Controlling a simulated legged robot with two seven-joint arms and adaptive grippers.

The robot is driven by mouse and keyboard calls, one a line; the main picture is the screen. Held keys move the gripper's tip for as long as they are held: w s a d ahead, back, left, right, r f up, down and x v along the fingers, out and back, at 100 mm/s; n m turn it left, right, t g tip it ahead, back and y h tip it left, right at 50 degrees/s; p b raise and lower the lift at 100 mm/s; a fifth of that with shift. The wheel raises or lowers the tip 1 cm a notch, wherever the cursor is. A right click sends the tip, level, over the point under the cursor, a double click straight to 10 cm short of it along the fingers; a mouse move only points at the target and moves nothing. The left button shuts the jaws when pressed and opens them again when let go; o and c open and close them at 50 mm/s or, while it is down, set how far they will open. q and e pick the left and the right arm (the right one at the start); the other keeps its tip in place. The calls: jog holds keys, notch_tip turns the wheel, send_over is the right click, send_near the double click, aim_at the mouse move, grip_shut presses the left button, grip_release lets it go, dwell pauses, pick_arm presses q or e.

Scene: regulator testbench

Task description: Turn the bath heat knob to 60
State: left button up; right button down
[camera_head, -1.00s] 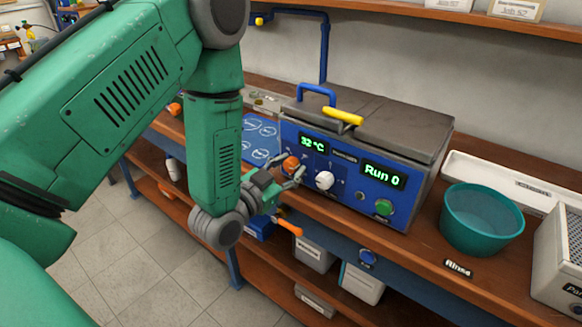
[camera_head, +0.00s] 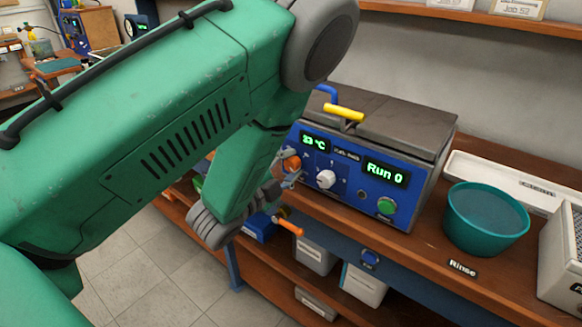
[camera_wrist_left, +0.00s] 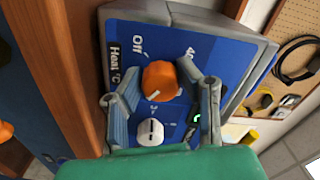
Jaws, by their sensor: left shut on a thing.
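The bath heat knob is orange (camera_head: 291,163) and sits at the left of the blue bath panel (camera_head: 346,195). My left gripper (camera_head: 284,174) comes from the left and is shut on the knob. In the left wrist view the orange knob (camera_wrist_left: 160,80) shows between the two grey fingers of my left gripper (camera_wrist_left: 160,92). The labels "Heat °C", "Off" and "40" show around it; no 60 mark is readable. A short white mark shows on the knob's lower part. The temperature display (camera_head: 315,143) glows green, its digits unclear. My right gripper is not in view.
A white knob (camera_head: 326,180), a "Run 0" display (camera_head: 385,174) and a green button (camera_head: 386,206) share the panel. A teal tub (camera_head: 486,220) stands on the bench to the right. An orange handle (camera_head: 290,228) sticks out below the gripper.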

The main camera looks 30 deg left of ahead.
pick_arm(q)
jog(key=shift+s+d+f+m, duration=0.1)
jog(key=shift+f+m, duration=0.1)
jog(key=shift+m, duration=0.3)
jog(key=shift+s+f+m, duration=0.1)
jog(key=shift+f+m, duration=0.05)
jog(key=shift+m, duration=0.35)
jog(key=o, duration=1.1)
jog(key=shift+o, duration=0.2)
jog(key=shift+w+r, duration=0.1)
jog(key=shift+r, duration=0.1)
